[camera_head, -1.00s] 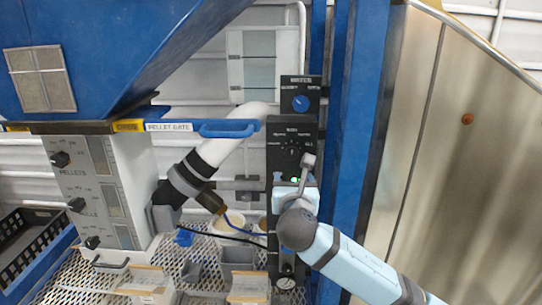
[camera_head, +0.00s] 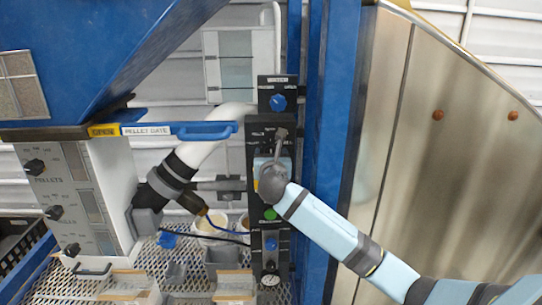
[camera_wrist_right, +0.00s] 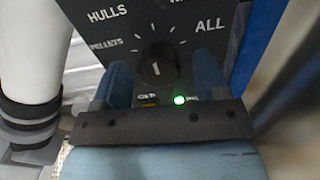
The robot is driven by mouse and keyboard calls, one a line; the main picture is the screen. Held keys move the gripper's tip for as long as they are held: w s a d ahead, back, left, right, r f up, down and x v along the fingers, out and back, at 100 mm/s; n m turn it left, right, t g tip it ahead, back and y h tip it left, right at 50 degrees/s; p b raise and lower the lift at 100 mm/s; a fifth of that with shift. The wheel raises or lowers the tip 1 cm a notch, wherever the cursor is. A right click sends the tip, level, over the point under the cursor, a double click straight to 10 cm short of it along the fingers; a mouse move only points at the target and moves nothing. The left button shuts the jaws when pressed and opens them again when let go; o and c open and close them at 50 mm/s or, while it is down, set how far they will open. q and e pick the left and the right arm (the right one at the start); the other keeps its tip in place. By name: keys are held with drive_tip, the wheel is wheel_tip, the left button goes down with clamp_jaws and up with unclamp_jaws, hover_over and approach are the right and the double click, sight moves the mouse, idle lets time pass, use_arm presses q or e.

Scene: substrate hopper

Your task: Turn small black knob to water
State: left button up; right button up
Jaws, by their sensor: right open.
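The small black knob (camera_wrist_right: 157,70) is on a black panel with a dial, in the right wrist view. Its white mark points roughly straight up, between the HULLS label and a cut-off label starting with "WA". PELLETS is at left and ALL at right. My right gripper (camera_wrist_right: 163,78) is open, with one blue finger on each side of the knob; I cannot tell whether they touch it. In the head view my right gripper (camera_head: 281,137) is in front of the black panel (camera_head: 257,150) and covers the knob. My left gripper is not in view.
A green light (camera_wrist_right: 179,100) glows below the knob. A blue knob (camera_head: 278,102) sits on the box above. A white pipe (camera_head: 203,150) with black collars runs left of the panel. A blue post (camera_head: 330,130) stands close on the right. The pellet gate handle (camera_head: 207,131) is at left.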

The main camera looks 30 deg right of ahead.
drive_tip(key=c, duration=0.9)
drive_tip(key=shift+m, duration=0.3)
drive_tip(key=shift+a+m+p, duration=0.15)
drive_tip(key=shift+m+p, duration=0.75)
drive_tip(key=shift+m, duration=2.6)
drive_tip(key=o, duration=0.9)
